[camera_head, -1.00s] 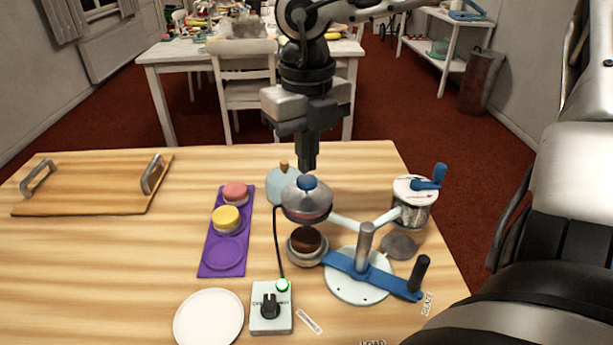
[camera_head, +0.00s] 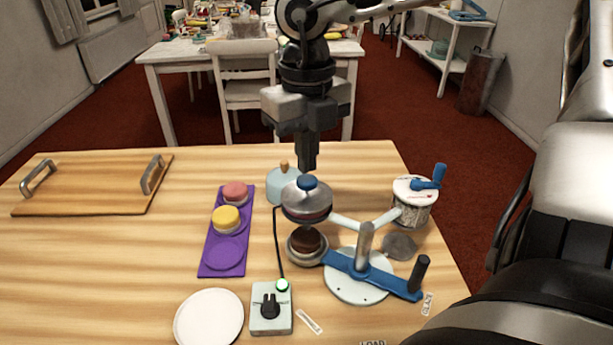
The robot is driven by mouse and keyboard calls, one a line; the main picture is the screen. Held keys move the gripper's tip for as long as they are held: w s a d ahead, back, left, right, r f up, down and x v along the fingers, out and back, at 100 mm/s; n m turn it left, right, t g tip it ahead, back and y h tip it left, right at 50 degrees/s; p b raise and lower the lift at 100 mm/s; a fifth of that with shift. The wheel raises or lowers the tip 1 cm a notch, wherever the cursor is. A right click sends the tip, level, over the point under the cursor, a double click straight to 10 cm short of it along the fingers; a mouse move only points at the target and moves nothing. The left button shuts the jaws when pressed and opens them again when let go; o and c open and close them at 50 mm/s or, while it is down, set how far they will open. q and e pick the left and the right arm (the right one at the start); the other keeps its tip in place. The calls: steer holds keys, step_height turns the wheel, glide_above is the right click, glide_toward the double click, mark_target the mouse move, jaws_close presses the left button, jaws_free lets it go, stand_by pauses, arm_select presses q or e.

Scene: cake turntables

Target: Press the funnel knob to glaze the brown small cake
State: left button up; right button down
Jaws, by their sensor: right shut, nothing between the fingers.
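The funnel (camera_head: 306,202) is a silver domed vessel with a blue knob (camera_head: 307,182) on top. The brown small cake (camera_head: 306,240) sits on a round grey stand below the funnel. My right gripper (camera_head: 307,166) points straight down, shut and empty, just above the blue knob. I cannot tell whether the fingertips touch the knob. The blue-armed turntable (camera_head: 360,277) carries the stand on its left arm, and has a black upright handle on its right. My left gripper is not in view.
A purple tray (camera_head: 224,268) holds a pink cake (camera_head: 235,191) and a yellow cake (camera_head: 227,219). A control box (camera_head: 271,310) with a black dial and lit green light stands in front. A white plate (camera_head: 209,320), a wooden board (camera_head: 90,186) and a blue-cranked canister (camera_head: 413,203) also stand on the table.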

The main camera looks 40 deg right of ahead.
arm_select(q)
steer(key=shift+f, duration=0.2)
arm_select(e)
steer(key=shift+f, duration=0.2)
